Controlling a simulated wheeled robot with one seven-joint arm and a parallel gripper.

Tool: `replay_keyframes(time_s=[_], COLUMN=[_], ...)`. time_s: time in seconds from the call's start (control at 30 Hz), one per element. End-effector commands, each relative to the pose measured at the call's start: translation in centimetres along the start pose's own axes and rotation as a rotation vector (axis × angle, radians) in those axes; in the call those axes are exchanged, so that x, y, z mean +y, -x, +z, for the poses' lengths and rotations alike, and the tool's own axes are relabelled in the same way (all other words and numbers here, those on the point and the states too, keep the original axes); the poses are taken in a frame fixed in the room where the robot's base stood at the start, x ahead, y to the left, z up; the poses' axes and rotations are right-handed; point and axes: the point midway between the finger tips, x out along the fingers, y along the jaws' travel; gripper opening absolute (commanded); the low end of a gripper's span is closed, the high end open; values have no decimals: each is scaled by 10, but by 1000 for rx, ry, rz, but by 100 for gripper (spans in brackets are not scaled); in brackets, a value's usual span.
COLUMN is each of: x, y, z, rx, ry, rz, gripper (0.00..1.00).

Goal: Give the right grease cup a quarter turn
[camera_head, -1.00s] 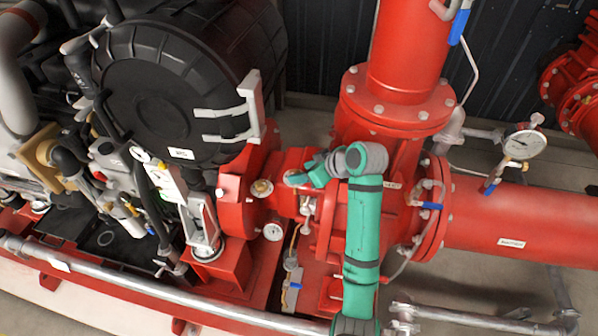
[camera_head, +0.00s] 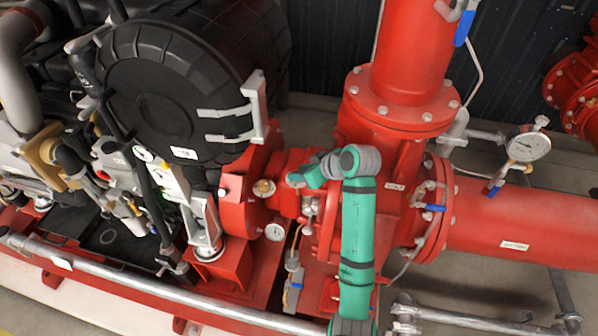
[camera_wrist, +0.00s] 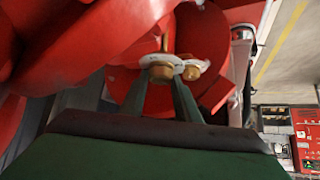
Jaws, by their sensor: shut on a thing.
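In the wrist view, a small brass grease cup (camera_wrist: 162,72) sits between the tips of my two grey fingers, and my gripper (camera_wrist: 160,84) is shut on it. A second brass fitting (camera_wrist: 192,70) shows just right of it, by a pale collar. In the head view, my green arm reaches up over the red pump, and its wrist bends left to the shaft housing (camera_head: 287,203). The fingers and the held cup are hidden there. I cannot tell from the head view which cup is held.
A black round housing (camera_head: 165,85) fills the upper left. A red vertical pipe (camera_head: 418,50) and a red horizontal pipe (camera_head: 520,220) with a pressure gauge (camera_head: 529,147) lie to the right. A grey rail (camera_head: 160,292) crosses the front. Red casing closely surrounds the fingers.

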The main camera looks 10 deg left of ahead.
Motion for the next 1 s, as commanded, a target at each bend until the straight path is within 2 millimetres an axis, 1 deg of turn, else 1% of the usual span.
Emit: replay_keyframes(time_s=[0.27, 0.6, 1.0], x=[-5, -11, -11], y=[-2, -4, -4], z=[-1, -4, -4], rx=[-3, -2, -1], ry=[-96, -277, -421], rz=[95, 278, 423], gripper=[7, 7, 7])
